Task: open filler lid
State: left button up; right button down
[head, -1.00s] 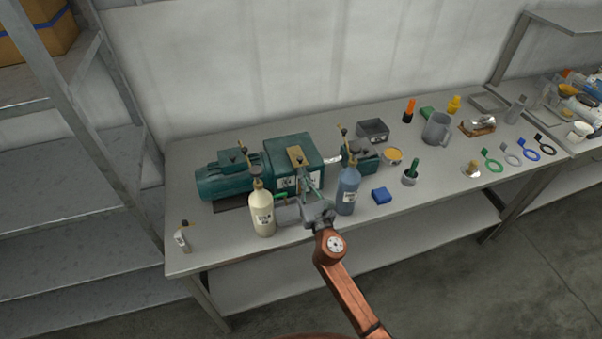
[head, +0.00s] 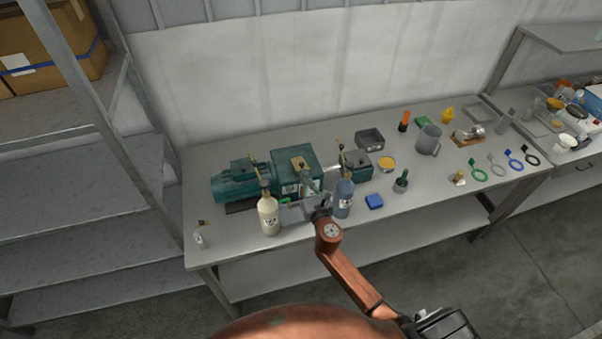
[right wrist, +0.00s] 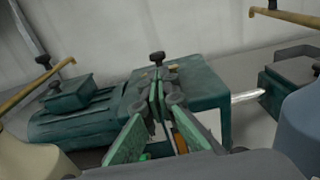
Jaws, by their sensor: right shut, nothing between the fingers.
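The teal gearbox (head: 312,178) stands at the left of the workbench, with a small brass-coloured lid (head: 299,163) and a dark knob on its top. In the right wrist view the knob (right wrist: 157,57) stands just beyond my fingertips, and the lid is mostly hidden behind them. My right gripper (head: 306,180) is at the front of the gearbox, between the cream bottle and the blue bottle. In the right wrist view its green-padded fingers (right wrist: 158,85) meet at the tips with nothing between them. I cannot tell whether they touch the lid. My left gripper is not in view.
The cream bottle (head: 269,216) and blue bottle (head: 343,199) stand close on either side of my gripper. A teal motor (head: 238,184) is left of the gearbox. The bench's front-left is mostly clear.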

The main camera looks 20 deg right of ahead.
aim_at(302, 164)
jog(key=w+r+p, duration=0.1)
jog(key=r+p, duration=0.1)
jog(key=w+r+p, duration=0.1)
jog(key=r+p, duration=0.1)
jog(key=w+r+p, duration=0.2)
jog(key=r+p, duration=0.1)
jog(key=shift+d, duration=0.25)
jog(key=shift+w+r+p, duration=0.45)
jog(key=shift+w+r, duration=0.1)
jog(key=shift+w, duration=0.35)
jog(key=shift+w+d, duration=0.1)
jog(key=shift+w, duration=0.1)
dwell(0.4)
